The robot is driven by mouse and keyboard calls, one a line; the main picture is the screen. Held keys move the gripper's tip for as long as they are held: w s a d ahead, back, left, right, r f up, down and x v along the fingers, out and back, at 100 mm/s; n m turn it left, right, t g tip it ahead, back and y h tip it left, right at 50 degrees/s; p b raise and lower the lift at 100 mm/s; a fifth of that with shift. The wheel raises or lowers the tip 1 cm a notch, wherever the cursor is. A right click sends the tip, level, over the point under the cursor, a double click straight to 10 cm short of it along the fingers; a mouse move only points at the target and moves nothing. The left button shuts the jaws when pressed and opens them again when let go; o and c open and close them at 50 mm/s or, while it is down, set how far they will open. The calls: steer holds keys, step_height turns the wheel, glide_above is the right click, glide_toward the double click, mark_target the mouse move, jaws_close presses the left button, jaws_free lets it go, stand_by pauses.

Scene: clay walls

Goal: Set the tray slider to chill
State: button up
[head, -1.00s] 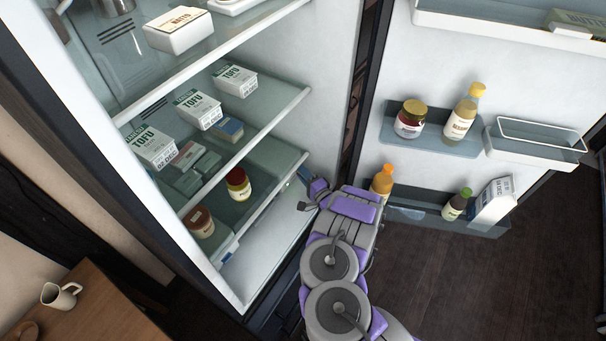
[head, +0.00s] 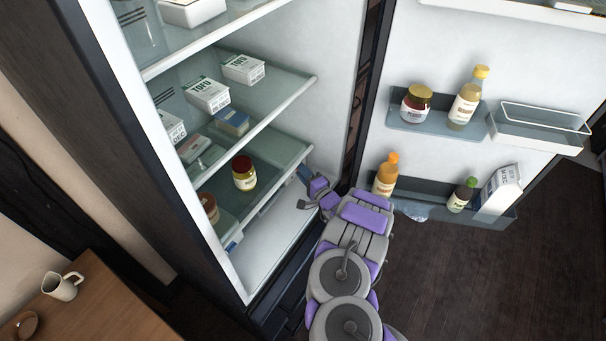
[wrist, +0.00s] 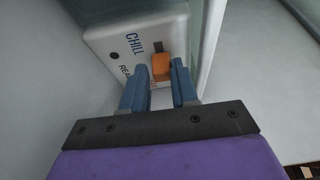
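The orange slider knob (wrist: 161,67) shows in the wrist view on a white panel (wrist: 97,40). The panel carries the word CHILL, a dark round dot and a second word starting "REA", partly hidden by a finger. My gripper (wrist: 160,80) is open, its blue fingers on either side of the knob's near end. I cannot tell whether they touch it. In the head view my gripper (head: 304,188) is at the right front of the fridge's lower tray (head: 285,160). The knob is not discernible there.
Tofu packs (head: 207,95) sit on the shelf above. The open door with bottles (head: 386,174) is on the right. A wooden table with a white pitcher (head: 62,287) is at the lower left.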

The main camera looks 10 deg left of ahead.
steer(key=o, duration=0.4)
steer(key=shift+s+f, duration=0.15)
steer(key=shift+s, duration=0.05)
steer(key=shift+o, duration=0.2)
steer(key=shift+a, duration=0.1)
steer(key=p+v, duration=0.6)
steer(key=v, duration=1.1)
